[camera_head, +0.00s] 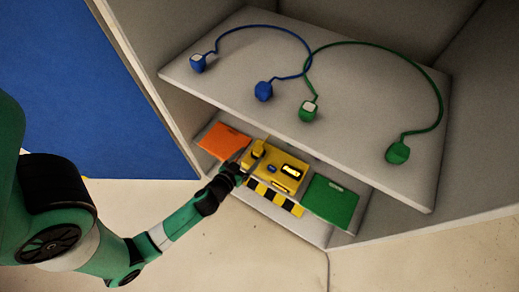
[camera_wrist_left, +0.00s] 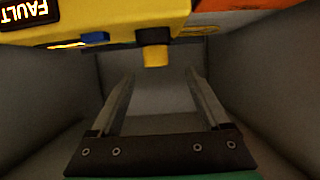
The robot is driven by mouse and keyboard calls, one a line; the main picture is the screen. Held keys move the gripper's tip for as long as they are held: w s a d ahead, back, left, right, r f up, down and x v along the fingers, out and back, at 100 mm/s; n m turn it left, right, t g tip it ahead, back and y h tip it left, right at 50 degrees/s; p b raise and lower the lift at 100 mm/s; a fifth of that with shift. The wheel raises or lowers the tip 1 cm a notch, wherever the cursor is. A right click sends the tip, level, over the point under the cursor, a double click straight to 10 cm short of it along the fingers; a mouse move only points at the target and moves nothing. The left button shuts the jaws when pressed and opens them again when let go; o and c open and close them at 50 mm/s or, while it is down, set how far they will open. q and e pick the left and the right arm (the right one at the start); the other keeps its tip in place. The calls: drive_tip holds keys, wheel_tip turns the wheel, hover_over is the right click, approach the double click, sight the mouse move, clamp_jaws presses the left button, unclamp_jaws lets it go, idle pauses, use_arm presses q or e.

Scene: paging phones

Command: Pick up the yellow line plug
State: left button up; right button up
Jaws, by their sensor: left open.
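The yellow unit (camera_head: 284,172) sits on the lower shelf, with a lit display, a blue button and a striped strip along its front. A short yellow plug-like piece (camera_head: 257,149) stands at its left side. In the left wrist view, the yellow unit (camera_wrist_left: 110,15) shows upside down with a "FAULT" display, and the yellow piece (camera_wrist_left: 154,54) with a darker band sticks out from it. My left gripper (camera_head: 243,163) is open beside the unit's left end. In the left wrist view the gripper's fingers (camera_wrist_left: 160,78) are apart and empty, with the yellow piece just beyond their tips.
An orange panel (camera_head: 223,141) lies left of the unit and a green panel (camera_head: 330,201) right of it. The upper shelf (camera_head: 350,110) overhangs behind, bearing a blue cord (camera_head: 270,27) and a green cord (camera_head: 425,75) with plugs. Side walls enclose the lower space.

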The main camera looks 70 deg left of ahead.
sight(256, 152)
use_arm(q)
drive_tip(key=shift+w+a+f, duration=0.2)
drive_tip(key=shift+w+a, duration=0.1)
drive_tip(key=shift+w, duration=0.1)
drive_tip(key=shift+s+d+f, duration=0.1)
drive_tip(key=shift+s+f, duration=0.05)
drive_tip(key=shift+f, duration=0.1)
drive_tip(key=b+x, duration=0.1)
drive_tip(key=x, duration=0.4)
drive_tip(key=shift+w+d, duration=0.1)
drive_tip(key=shift+w, duration=0.2)
drive_tip(key=shift+s, duration=0.1)
drive_tip(key=shift+c, duration=0.2)
drive_tip(key=shift+r, duration=0.1)
clamp_jaws()
